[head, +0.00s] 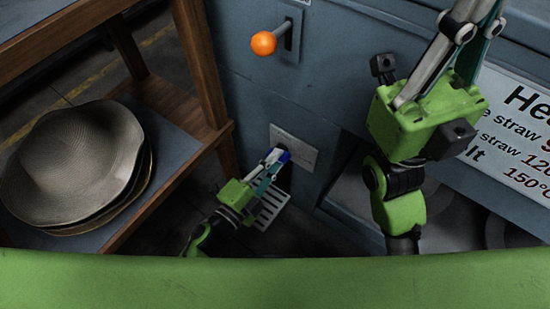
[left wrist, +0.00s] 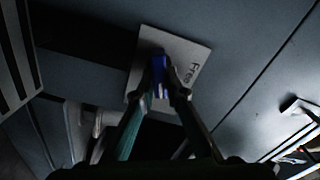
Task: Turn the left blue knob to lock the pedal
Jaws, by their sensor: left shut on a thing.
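The blue knob (head: 284,156) sits on a light label plate (head: 304,153) low on the machine's blue-grey front. In the left wrist view the blue knob (left wrist: 160,70) is between my fingertips, and the plate (left wrist: 186,45) reads "Free" beside it. My left gripper (head: 272,162) is shut on the knob. The slotted pedal (head: 270,208) is just below the plate, partly hidden by my left gripper. My right gripper (head: 462,40) is raised in front of the machine at the right; its fingertips are cut off by the top edge.
An orange ball-ended lever (head: 263,43) stands out from the machine above the plate. A wooden shelf (head: 190,135) with stacked straw hats (head: 75,160) is at the left, close to my left arm. A white sign (head: 520,120) is behind my right arm.

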